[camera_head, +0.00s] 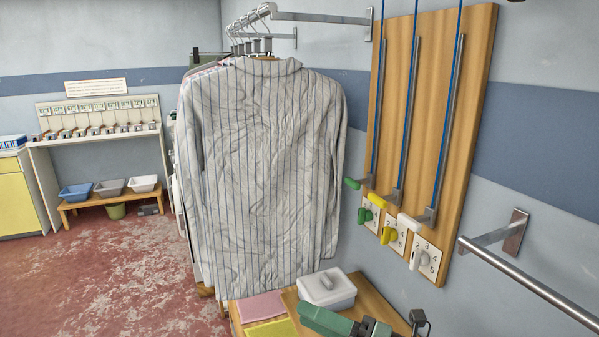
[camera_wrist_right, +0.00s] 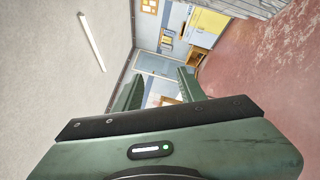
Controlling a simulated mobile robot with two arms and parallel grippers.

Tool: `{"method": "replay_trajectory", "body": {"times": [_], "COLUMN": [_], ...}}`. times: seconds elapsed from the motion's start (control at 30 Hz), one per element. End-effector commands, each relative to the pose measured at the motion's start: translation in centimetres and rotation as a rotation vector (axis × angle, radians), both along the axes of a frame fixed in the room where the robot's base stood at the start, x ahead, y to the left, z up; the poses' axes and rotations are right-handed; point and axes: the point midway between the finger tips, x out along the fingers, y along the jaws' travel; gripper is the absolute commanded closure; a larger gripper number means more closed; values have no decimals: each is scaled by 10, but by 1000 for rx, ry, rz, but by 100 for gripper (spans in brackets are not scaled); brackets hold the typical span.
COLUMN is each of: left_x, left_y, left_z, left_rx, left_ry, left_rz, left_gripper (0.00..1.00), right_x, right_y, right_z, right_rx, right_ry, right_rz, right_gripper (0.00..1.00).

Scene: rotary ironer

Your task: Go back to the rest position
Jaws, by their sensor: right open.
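My right gripper (camera_head: 338,322) shows at the bottom edge of the head view, as green and dark parts in front of the wooden table; most of it is cut off by the frame. In the right wrist view its green fingers (camera_wrist_right: 160,90) stand apart with nothing between them. That view is turned on its side and looks out across the room. My left gripper is not in the head view.
A striped shirt (camera_head: 265,170) hangs from a wall rail in front of me. A wooden table (camera_head: 375,298) below holds a white lidded box (camera_head: 327,289) and pink (camera_head: 262,306) and yellow cloths. A metal bar (camera_head: 530,282) juts at right. Red floor (camera_head: 110,270) is clear at left.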

Motion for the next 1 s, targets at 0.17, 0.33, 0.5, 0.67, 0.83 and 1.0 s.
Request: {"method": "replay_trajectory", "body": {"times": [0.17,0.33,0.5,0.67,0.83,1.0], "left_x": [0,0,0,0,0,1], "left_y": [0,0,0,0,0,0], "left_z": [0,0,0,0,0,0], "left_rx": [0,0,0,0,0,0], "left_ry": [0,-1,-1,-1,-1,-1], "left_rz": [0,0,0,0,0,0], "left_gripper": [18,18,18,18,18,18], "right_x": [19,22,-25,-94,-157,-212], "right_y": [-59,-144,-199,-208,-200,-188], "right_z": [37,-11,-115,-190,-230,-252], "right_rx": [526,902,1122,1172,1145,1086], "right_ry": [225,560,986,1333,1592,1800], "right_rz": [-334,-711,-1100,-1368,-1538,-1657], "right_gripper": [60,60,60,60,60,60]}}
